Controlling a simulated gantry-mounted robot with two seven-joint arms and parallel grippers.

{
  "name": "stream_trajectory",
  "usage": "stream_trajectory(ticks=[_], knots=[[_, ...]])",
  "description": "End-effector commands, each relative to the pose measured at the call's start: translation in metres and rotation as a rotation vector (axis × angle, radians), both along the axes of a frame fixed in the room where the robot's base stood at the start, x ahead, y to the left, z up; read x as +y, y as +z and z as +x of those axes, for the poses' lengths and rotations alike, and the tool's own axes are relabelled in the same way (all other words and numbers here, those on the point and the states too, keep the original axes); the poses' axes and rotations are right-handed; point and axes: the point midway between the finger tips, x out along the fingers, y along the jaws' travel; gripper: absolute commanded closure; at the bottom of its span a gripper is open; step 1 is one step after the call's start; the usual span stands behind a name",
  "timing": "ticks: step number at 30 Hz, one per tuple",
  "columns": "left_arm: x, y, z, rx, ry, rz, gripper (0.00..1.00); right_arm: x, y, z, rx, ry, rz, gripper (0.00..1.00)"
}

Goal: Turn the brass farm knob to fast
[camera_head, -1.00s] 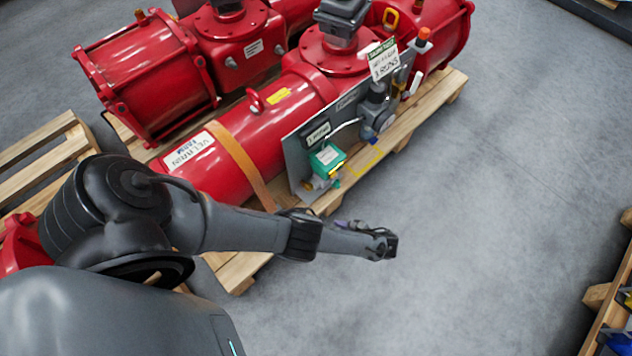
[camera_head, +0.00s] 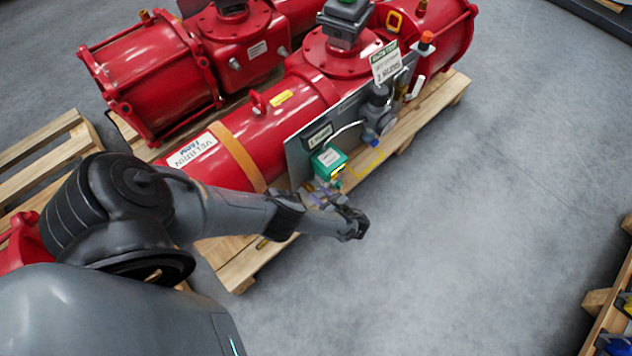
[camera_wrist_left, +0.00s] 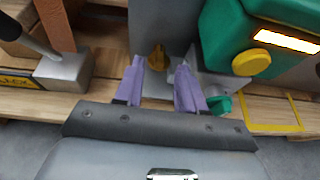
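A small brass-coloured knob (camera_wrist_left: 157,58) sits on the grey panel, low and beside the green box, in the left wrist view. My left gripper (camera_wrist_left: 161,78) is open, its two purple fingers pointing toward the knob, one on each side of it in the picture. I cannot tell whether they touch it. The green box (camera_head: 328,162) is mounted on the grey panel in the head view. It carries a yellow knob (camera_wrist_left: 251,62) and a lit yellow strip. No fast or slow marking is legible. My right gripper is out of view.
A green knob (camera_wrist_left: 220,104) lies close to the right finger. A metal block (camera_wrist_left: 63,72) with a rod is at left. The red actuator (camera_head: 290,110) rests on a wooden pallet (camera_head: 245,260). Grey floor (camera_head: 480,220) is free to the right.

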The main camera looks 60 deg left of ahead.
Motion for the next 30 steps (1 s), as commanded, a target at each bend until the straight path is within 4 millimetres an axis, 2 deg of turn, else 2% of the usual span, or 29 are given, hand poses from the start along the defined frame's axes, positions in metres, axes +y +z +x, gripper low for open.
stream_trajectory(ticks=[7, 19, 27, 30], knots=[[0.022, -0.01, -0.004, -0.002, 0.001, 0.0, 0.61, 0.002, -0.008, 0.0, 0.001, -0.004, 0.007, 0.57], [0.026, -0.011, -0.005, -0.001, 0.0, -0.001, 0.61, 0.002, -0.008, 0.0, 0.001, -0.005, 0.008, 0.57], [0.026, -0.011, -0.005, -0.001, 0.0, -0.001, 1.0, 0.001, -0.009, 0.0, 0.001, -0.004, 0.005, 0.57], [0.027, -0.011, -0.005, -0.001, 0.0, -0.001, 1.0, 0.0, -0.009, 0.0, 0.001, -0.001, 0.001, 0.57]])
